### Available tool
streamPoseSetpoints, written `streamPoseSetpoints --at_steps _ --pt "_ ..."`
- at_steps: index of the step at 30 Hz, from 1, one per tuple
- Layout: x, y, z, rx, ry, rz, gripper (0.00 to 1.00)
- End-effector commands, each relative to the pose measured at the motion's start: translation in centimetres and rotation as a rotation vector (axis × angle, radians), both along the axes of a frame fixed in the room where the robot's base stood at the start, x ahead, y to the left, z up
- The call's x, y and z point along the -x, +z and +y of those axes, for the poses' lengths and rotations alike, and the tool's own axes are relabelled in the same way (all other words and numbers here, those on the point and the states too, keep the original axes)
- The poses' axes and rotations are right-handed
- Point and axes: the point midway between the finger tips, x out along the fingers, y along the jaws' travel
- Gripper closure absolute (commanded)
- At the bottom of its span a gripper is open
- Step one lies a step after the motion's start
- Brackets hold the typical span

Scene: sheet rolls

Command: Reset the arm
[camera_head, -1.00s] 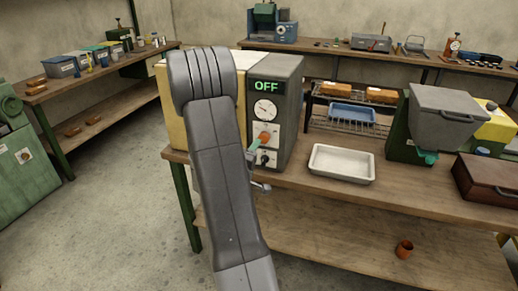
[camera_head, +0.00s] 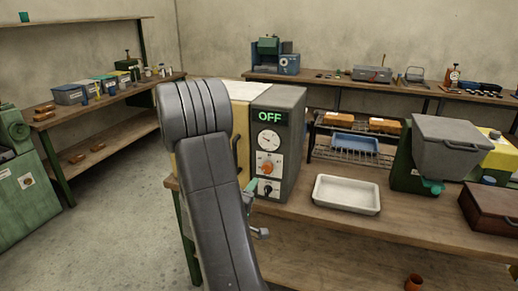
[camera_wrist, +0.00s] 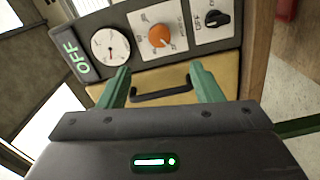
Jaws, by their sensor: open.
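My arm (camera_head: 212,190) rises in front of the oven-like machine in the head view and hides part of its yellow front. My gripper shows in the wrist view (camera_wrist: 160,82), with two green fingers apart and nothing between them. Beyond the fingers is the black handle (camera_wrist: 161,95) on the machine's yellow door (camera_wrist: 185,78). The grey control panel (camera_head: 273,150) has a green OFF display, a dial, an orange knob (camera_wrist: 159,36) and a black switch (camera_wrist: 211,18).
A white tray (camera_head: 346,194) sits on the bench right of the machine. A wire rack (camera_head: 350,146) with a blue tray, a green-grey machine (camera_head: 440,150) and a brown case (camera_head: 492,208) stand farther right. Open floor (camera_head: 120,215) lies to the left.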

Motion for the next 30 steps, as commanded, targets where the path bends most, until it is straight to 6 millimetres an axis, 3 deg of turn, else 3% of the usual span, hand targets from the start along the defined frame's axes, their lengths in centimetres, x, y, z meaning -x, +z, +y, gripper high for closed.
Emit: streamPoseSetpoints --at_steps 12,18,24,30 --pt "-7.7 0.2 -2.7 0.0 -0.004 -0.002 0.41" --pt "-10.5 0.2 -3.5 -0.001 -0.003 -0.002 0.41" --pt "-11.8 0.1 -3.9 0.001 -0.001 -0.002 0.41" --pt "-11.9 0.1 -3.9 -0.004 -0.001 -0.003 0.41"
